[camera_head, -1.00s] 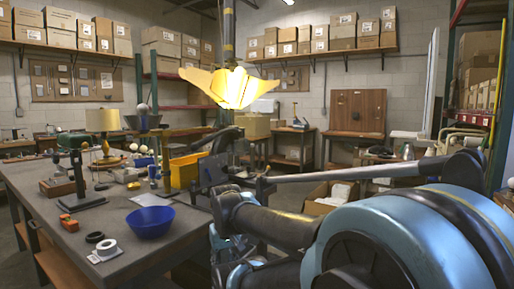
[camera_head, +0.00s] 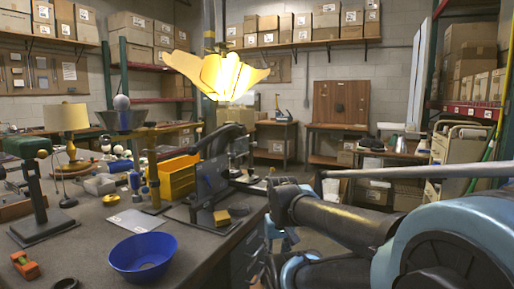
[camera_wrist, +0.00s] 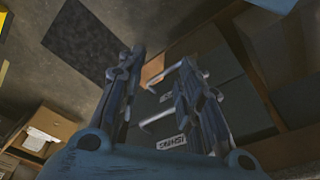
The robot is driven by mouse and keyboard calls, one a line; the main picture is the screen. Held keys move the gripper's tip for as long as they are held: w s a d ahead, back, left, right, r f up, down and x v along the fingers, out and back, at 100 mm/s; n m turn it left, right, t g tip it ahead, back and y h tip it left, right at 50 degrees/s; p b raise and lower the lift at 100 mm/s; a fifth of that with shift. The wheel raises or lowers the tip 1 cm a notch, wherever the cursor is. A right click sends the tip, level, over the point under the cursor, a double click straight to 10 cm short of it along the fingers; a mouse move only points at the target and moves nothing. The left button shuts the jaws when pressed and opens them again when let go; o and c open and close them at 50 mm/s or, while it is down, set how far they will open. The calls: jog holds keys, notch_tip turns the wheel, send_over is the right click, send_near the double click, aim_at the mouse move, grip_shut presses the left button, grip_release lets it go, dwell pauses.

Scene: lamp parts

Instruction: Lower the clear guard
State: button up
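A thin upright see-through panel (camera_head: 211,182), which looks like the clear guard, stands on the workbench beside a yellow bin, above a dark flat base. A small yellowish block (camera_head: 222,218) sits in front of it. My gripper (camera_wrist: 162,58) shows in the wrist view with its two fingers apart and nothing between them. Beyond the fingers are dark drawer fronts (camera_wrist: 222,90) with pale handles and a label. The guard cannot be made out for certain in the wrist view. In the head view my arm is right of the bench, and its gripper cannot be made out.
The workbench (camera_head: 95,235) holds a blue bowl (camera_head: 143,257), the yellow bin (camera_head: 178,178), a lamp with a tan shade (camera_head: 66,118) and a dark stand (camera_head: 40,205). A petalled yellow lampshade (camera_head: 215,73) hangs above. An open cardboard box (camera_wrist: 45,133) shows in the wrist view.

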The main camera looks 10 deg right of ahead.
jog(key=shift+o, duration=0.9)
jog(key=shift+s+r, duration=0.1)
jog(key=shift+r, duration=0.05)
jog(key=w+r+t+y, duration=0.1)
jog(key=w+r, duration=0.4)
jog(key=w, duration=0.2)
jog(key=w+a+r+t+y, duration=0.1)
jog(key=w+r+y, duration=0.1)
jog(key=w+r, duration=0.3)
jog(key=w+r+t+y, duration=0.1)
jog(key=w+r, duration=0.3)
jog(key=w, duration=0.6)
jog(key=shift+w+a+r+y, duration=0.25)
jog(key=shift+a+r+y, duration=0.05)
jog(key=shift+a+r, duration=0.1)
jog(key=w+d+r+y, duration=0.1)
jog(key=w+r+y, duration=0.2)
jog(key=w, duration=0.3)
jog(key=n+t+y, duration=0.2)
jog(key=n+y, duration=0.4)
jog(key=y, duration=0.3)
send_near(254, 145)
jog(key=x, duration=0.3)
jog(key=w+x, duration=0.1)
jog(key=x, duration=0.6)
jog(key=shift+w+d, duration=0.2)
jog(key=shift+w, duration=0.05)
jog(key=shift+c, duration=0.5)
